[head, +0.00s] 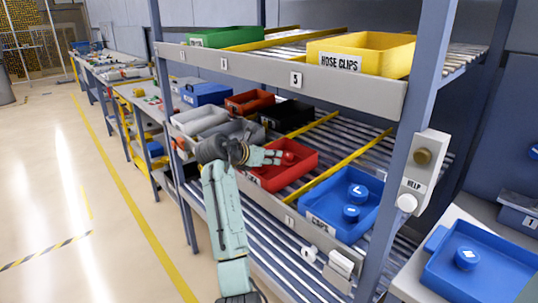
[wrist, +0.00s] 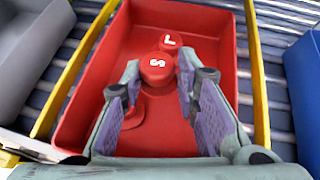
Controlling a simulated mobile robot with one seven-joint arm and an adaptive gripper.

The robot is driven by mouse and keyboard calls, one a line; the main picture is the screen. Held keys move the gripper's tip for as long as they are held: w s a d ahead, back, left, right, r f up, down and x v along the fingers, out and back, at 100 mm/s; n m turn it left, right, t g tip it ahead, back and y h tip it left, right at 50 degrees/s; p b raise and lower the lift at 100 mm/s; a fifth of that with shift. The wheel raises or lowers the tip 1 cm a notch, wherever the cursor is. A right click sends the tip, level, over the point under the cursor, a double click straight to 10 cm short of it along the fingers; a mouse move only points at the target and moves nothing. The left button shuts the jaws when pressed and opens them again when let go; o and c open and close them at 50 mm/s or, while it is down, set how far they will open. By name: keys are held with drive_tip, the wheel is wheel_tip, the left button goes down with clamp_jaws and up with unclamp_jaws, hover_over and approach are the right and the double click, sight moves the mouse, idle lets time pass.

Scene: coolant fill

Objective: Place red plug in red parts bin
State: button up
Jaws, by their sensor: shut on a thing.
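My gripper (head: 275,157) reaches over the red bin (head: 303,172) on the middle shelf. In the wrist view its fingers (wrist: 158,82) are shut on a red plug marked S (wrist: 156,62), held between the fingertips. The plug also shows at the fingertips in the head view (head: 289,156). The red bin (wrist: 95,85) surrounds the fingers in the wrist view. A red plug marked L (wrist: 170,41) lies beyond the held one. Another round red piece (wrist: 133,115) is partly hidden behind the left finger. Whether the held plug touches the bin floor I cannot tell.
A blue bin (head: 322,220) with blue caps stands right of the red bin, past a yellow divider rail (head: 345,166). Grey bins (head: 199,119) and a black bin (head: 288,117) are to the left and behind. The upper shelf with a yellow bin (head: 362,48) overhangs.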

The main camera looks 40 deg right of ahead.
drive_tip(key=shift+f, duration=0.4)
drive_tip(key=shift+f, duration=0.5)
drive_tip(key=shift+f, duration=0.1)
drive_tip(key=o, duration=0.8)
